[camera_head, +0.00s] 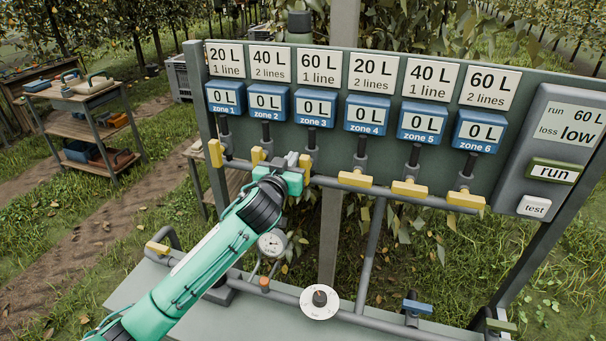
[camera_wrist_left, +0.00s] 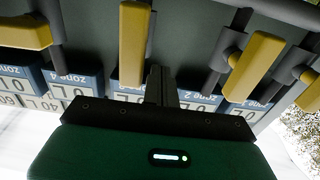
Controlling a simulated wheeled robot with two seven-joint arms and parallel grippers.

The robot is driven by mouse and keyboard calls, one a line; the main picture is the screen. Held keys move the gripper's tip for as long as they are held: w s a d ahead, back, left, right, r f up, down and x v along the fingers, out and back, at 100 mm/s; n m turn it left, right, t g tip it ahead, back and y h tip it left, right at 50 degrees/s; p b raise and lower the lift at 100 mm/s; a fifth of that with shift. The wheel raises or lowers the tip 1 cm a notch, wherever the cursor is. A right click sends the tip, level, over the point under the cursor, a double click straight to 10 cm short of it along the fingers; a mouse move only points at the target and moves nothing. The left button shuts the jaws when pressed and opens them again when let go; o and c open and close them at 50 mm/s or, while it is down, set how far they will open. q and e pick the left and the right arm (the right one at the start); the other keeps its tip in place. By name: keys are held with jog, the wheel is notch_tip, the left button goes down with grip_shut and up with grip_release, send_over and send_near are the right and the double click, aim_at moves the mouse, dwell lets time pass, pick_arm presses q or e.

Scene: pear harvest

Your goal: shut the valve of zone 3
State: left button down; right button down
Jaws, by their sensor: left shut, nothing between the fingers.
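The zone 3 valve has a yellow handle (camera_head: 305,167) that stands upright, in line with its riser pipe, below the zone 3 display (camera_head: 314,108). The same handle (camera_wrist_left: 134,45) shows in the upside-down wrist view, above the fingers. My left gripper (camera_head: 293,160) is just left of the zone 3 handle, with its fingers (camera_wrist_left: 161,86) shut and empty. In the wrist view the fingertips are close beside the handle's lower end; I cannot tell whether they touch. My right gripper is not in view.
Zone 2 (camera_head: 258,156) and zone 1 (camera_head: 216,152) handles also stand upright on the left. Zone 4 (camera_head: 355,179), zone 5 (camera_head: 409,189) and zone 6 (camera_head: 466,200) handles lie crosswise. A gauge (camera_head: 271,243) and a white dial (camera_head: 319,303) sit below. A control box (camera_head: 553,150) is at right.

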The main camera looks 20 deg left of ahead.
pick_arm(q)
jog(key=shift+d+r+p, duration=0.35)
jog(key=shift+d+r, duration=0.1)
jog(key=shift+d, duration=0.15)
jog(key=shift+d+r, duration=0.2)
jog(key=shift+d, duration=0.55)
